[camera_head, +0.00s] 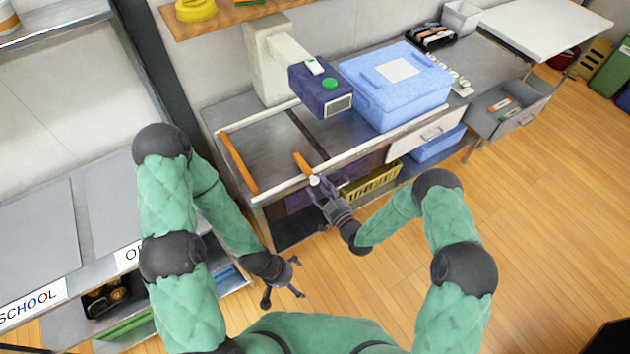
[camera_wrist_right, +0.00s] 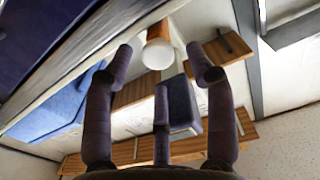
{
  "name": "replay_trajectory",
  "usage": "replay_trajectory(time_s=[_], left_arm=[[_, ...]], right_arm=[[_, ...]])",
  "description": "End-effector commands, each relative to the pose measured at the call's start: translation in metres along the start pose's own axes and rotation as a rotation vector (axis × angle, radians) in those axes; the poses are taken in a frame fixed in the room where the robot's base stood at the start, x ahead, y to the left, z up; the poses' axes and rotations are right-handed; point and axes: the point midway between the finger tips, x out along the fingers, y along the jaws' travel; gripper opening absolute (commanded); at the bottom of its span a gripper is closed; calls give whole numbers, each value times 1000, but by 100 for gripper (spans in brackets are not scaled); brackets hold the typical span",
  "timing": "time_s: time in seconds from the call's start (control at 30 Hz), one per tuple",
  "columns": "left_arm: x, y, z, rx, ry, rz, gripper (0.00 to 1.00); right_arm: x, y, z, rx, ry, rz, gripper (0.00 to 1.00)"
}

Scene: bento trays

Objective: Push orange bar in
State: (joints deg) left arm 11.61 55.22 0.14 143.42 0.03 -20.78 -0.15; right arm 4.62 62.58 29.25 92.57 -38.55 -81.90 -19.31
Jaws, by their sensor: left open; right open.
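A short orange bar (camera_head: 302,163) lies on the workbench near its front edge, with a white round knob (camera_head: 314,180) at its near end. The wrist view shows the knob (camera_wrist_right: 157,55) end-on and part of the orange bar (camera_wrist_right: 159,30) behind it. My right gripper (camera_head: 323,190) is open at the front edge by the knob. In the wrist view its fingers (camera_wrist_right: 160,68) are spread around the knob's line; contact cannot be told. My left gripper (camera_head: 289,281) is open and empty, low in front of the bench, away from the bar.
A longer orange bar (camera_head: 238,162) lies along the bench's left side. A dark blue machine head (camera_head: 318,92) with a green button overhangs the bench. A blue lidded box (camera_head: 395,105) stands to the right. A yellow basket (camera_head: 372,182) sits below.

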Motion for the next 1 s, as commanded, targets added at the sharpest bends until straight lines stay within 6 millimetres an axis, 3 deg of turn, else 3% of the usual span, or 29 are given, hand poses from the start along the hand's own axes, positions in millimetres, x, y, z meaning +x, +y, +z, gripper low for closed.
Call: replay_trajectory(time_s=[0.2,0.4,1.0], left_arm=[[0,0,0,0,0,0,100],[0,0,0,0,0,0,100],[0,0,0,0,0,0,100]], right_arm=[[-44,1,0,1,-1,3,56],[-69,0,0,0,0,0,56],[-77,-1,-1,-1,2,-2,56]])
